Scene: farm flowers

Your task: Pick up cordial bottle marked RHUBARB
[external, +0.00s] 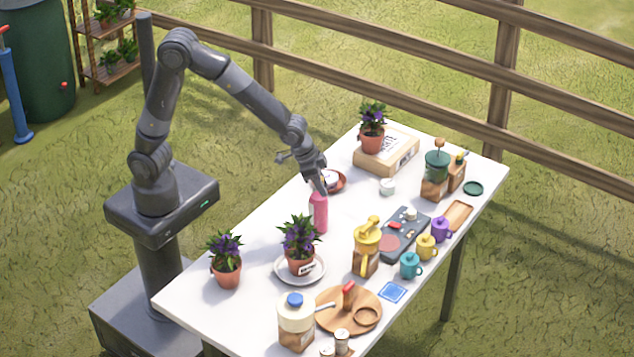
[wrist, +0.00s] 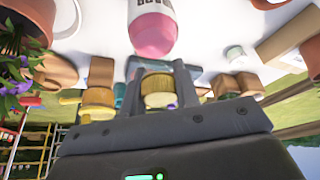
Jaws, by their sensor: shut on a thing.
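The pink cordial bottle (external: 319,213) is upright at the near-left part of the white table, behind the potted plant on the saucer. My gripper (external: 320,187) comes down from above and is shut on the bottle's top end. I cannot tell whether its base touches the table. In the wrist view, the bottle's pink body (wrist: 153,36) shows at the top, past the two fingers of my gripper (wrist: 160,82). Its label is cut off by the frame edge and cannot be read.
A potted plant on a saucer (external: 317,273) stands in front of the bottle. A yellow-topped jug (external: 367,240) and a dark tray (external: 414,223) are to its right. A reddish dish (external: 339,183) is close behind my gripper. A wooden fence (external: 400,100) runs behind the table.

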